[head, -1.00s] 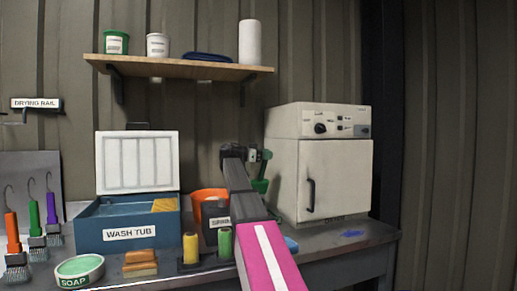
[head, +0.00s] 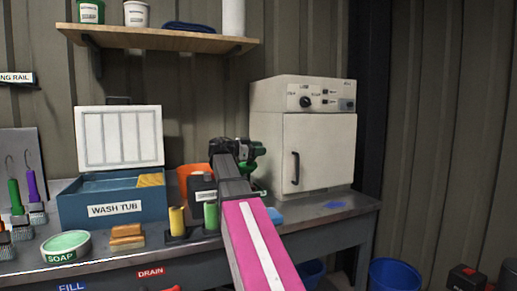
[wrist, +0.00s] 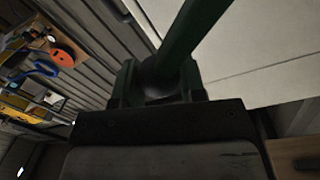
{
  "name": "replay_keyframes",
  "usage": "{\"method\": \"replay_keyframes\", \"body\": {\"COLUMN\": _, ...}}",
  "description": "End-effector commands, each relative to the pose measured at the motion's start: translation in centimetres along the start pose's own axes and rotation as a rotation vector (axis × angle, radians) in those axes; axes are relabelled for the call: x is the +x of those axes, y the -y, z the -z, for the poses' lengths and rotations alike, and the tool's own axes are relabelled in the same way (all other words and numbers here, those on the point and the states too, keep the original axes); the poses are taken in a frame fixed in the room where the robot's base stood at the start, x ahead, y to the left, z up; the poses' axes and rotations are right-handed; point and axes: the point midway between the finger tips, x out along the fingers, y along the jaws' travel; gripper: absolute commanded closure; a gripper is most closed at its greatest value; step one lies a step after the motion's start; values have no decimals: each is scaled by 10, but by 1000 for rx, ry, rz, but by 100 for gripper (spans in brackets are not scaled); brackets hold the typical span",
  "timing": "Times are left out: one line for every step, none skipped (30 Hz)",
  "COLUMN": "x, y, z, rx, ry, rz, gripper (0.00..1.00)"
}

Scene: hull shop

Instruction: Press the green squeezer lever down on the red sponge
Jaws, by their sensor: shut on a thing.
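The green squeezer lever (head: 257,150) shows in the head view just left of the white cabinet, partly hidden behind my gripper. My gripper (head: 234,150) is shut on it, above the bench. The squeezer's lower part is mostly hidden behind my arm; a little green shows at bench height. I do not see the red sponge in either view.
The white cabinet (head: 320,150) stands close right of my gripper. The blue wash tub (head: 80,211) is farther left. A wooden shelf (head: 160,40) hangs above.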

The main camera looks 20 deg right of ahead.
Motion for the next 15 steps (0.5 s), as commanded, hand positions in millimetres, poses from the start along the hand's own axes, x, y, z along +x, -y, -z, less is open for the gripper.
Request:
{"method": "replay_keyframes", "body": {"x": 0, "y": 0, "z": -2, "rx": -7, "ry": 4, "rz": 0, "gripper": 100}}
{"method": "replay_keyframes", "body": {"x": 0, "y": 0, "z": -2, "rx": -7, "ry": 4, "rz": 0, "gripper": 100}}
{"method": "replay_keyframes", "body": {"x": 0, "y": 0, "z": -2, "rx": -7, "ry": 5, "rz": 0, "gripper": 100}}
{"method": "replay_keyframes", "body": {"x": 0, "y": 0, "z": -2, "rx": -7, "ry": 5, "rz": 0, "gripper": 100}}
{"method": "replay_keyframes", "body": {"x": 0, "y": 0, "z": -2, "rx": -7, "ry": 5, "rz": 0, "gripper": 59}}
{"method": "replay_keyframes", "body": {"x": 0, "y": 1, "z": -2, "rx": -7, "ry": 4, "rz": 0, "gripper": 46}}
{"method": "replay_keyframes", "body": {"x": 0, "y": 1, "z": -2, "rx": -7, "ry": 4, "rz": 0, "gripper": 39}}
{"method": "replay_keyframes", "body": {"x": 0, "y": 1, "z": -2, "rx": -6, "ry": 4, "rz": 0, "gripper": 39}}
{"method": "replay_keyframes", "body": {"x": 0, "y": 1, "z": -1, "rx": -6, "ry": 4, "rz": 0, "gripper": 39}}
{"method": "replay_keyframes", "body": {"x": 0, "y": 1, "z": -1, "rx": -5, "ry": 3, "rz": 0, "gripper": 39}}
{"method": "replay_keyframes", "body": {"x": 0, "y": 1, "z": -1, "rx": -5, "ry": 3, "rz": 0, "gripper": 39}}
{"method": "replay_keyframes", "body": {"x": 0, "y": 1, "z": -1, "rx": -5, "ry": 3, "rz": 0, "gripper": 39}}
{"method": "replay_keyframes", "body": {"x": 0, "y": 1, "z": -1, "rx": -4, "ry": 3, "rz": 0, "gripper": 39}}
{"method": "replay_keyframes", "body": {"x": 0, "y": 1, "z": -1, "rx": -4, "ry": 3, "rz": 0, "gripper": 39}}
{"method": "replay_keyframes", "body": {"x": 0, "y": 1, "z": -1, "rx": -4, "ry": 3, "rz": 0, "gripper": 39}}
